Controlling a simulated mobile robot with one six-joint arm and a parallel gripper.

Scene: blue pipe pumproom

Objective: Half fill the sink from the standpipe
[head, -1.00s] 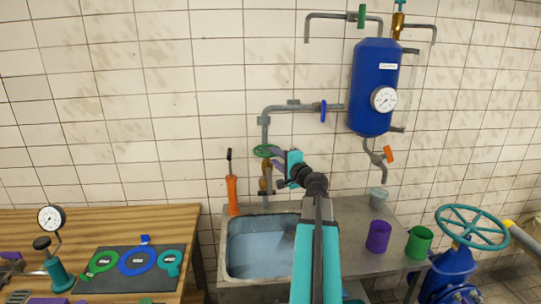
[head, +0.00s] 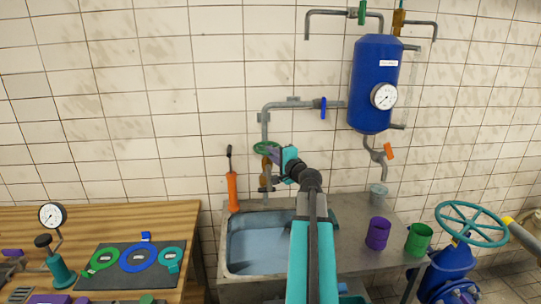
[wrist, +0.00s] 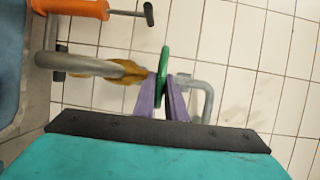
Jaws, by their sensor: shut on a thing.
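The standpipe (head: 265,130) rises along the tiled wall behind the sink, with a green handwheel (head: 266,148) on its brass valve (head: 265,165). My gripper (head: 275,153) is at this handwheel. In the wrist view, the purple fingers of my gripper (wrist: 164,98) are shut on the rim of the green handwheel (wrist: 164,62), with the brass valve (wrist: 125,71) just left of it. The sink (head: 226,264) holds bluish water (head: 258,247). My arm covers the sink's right part.
An orange pump-like tool (head: 232,192) stands left of the standpipe. A purple cup (head: 378,233), a green cup (head: 419,239) and a grey cup (head: 378,194) stand on the counter at right. A wooden bench (head: 100,222) is at left, and a blue tank (head: 373,75) hangs above.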

